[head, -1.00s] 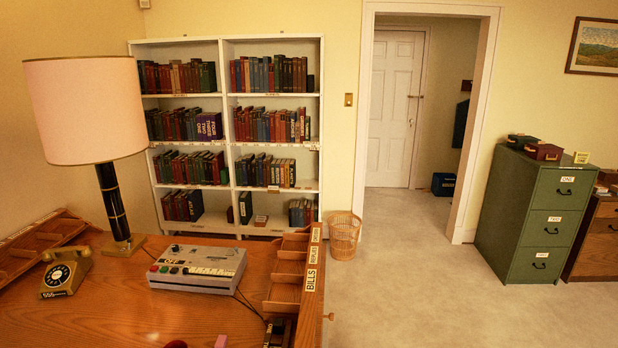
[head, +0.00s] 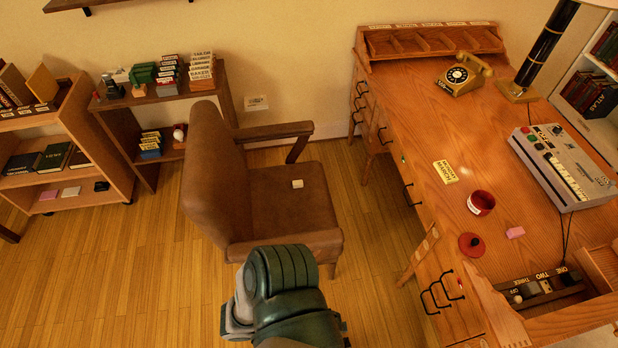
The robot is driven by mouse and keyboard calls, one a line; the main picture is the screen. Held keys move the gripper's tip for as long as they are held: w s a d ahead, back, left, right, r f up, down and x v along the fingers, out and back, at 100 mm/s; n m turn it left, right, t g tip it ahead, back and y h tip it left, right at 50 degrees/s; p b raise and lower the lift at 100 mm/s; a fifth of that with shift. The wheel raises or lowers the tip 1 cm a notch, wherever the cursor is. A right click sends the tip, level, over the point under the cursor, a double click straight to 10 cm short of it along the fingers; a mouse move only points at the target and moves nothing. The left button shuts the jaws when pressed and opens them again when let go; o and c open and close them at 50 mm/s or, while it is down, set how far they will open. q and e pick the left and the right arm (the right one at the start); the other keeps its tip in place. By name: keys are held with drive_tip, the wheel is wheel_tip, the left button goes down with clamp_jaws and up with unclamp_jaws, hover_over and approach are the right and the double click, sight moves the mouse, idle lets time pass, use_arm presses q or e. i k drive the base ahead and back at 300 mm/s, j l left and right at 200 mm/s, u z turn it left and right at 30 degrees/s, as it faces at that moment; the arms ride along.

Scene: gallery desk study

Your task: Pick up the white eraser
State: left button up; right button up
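A small white block that looks like the eraser (head: 297,184) lies on the seat of the brown chair (head: 275,205). It is near the middle of the seat, with nothing touching it but the seat. A dark green and grey part of my own body rises at the bottom centre, in front of the chair. Neither gripper's fingers show.
The desk (head: 440,130) stands at right, with a telephone (head: 464,76), a red cup (head: 481,202), a pink block (head: 515,232) and a grey machine (head: 565,167). The chair's armrests and back border its seat. Wooden floor (head: 160,270) is clear left of the chair.

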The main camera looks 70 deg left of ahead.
sight(296, 183)
drive_tip(key=u, duration=2.55)
drive_tip(key=i+l+u, duration=0.1)
drive_tip(key=l+u, duration=0.35)
drive_tip(key=i+j, duration=0.05)
drive_tip(key=j, duration=0.05)
